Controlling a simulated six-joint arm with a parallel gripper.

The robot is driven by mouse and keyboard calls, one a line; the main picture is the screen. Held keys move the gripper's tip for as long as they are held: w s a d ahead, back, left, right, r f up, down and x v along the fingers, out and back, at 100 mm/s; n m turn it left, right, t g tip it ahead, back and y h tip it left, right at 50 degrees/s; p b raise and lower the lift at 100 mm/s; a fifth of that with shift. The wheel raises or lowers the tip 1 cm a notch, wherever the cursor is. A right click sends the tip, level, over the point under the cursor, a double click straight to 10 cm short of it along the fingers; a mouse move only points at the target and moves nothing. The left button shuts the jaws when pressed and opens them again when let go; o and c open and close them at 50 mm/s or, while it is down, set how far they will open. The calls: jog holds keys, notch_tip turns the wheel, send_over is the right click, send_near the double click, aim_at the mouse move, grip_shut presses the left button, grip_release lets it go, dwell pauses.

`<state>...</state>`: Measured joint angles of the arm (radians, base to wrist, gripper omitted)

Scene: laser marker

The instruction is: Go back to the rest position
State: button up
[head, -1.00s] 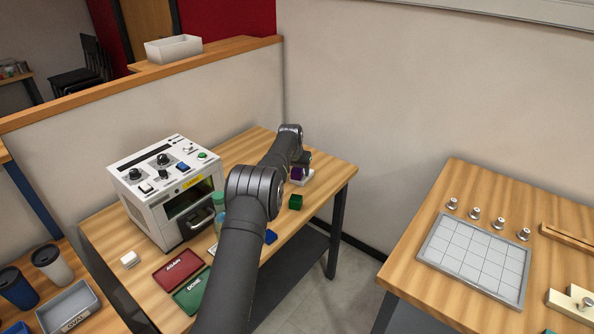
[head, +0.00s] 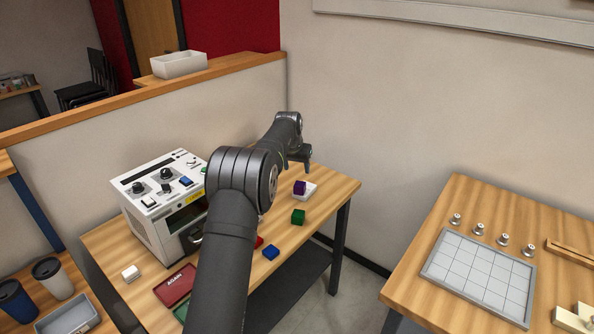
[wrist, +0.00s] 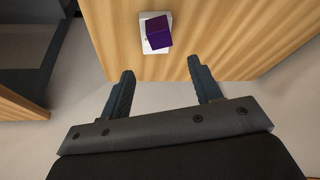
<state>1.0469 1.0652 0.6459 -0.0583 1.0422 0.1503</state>
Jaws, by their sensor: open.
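My gripper (wrist: 162,88) is open and empty in the wrist view, its two dark fingers spread apart over the table's edge. In the head view my gripper (head: 306,160) is small and hangs at the end of my arm, above the back right of the wooden table. A purple block (head: 300,188) sits on a white pad (head: 310,189) below it. The purple block also shows at the top of the wrist view (wrist: 158,33), apart from the fingers.
A white laser machine (head: 150,220) stands on the table's left. A green block (head: 298,216) and a blue block (head: 271,253) lie to the right of my arm. A red tray (head: 176,285) is partly covered. Another table with a grid board (head: 480,272) stands right.

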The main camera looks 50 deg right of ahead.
aim_at(300, 184)
dwell(0.3)
jog(key=x, duration=1.2)
jog(key=shift+d+f, duration=0.1)
jog(key=shift+f, duration=0.15)
notch_tip(300, 184, up, 3)
jog(key=shift+f, duration=0.1)
jog(key=shift+r, duration=0.45)
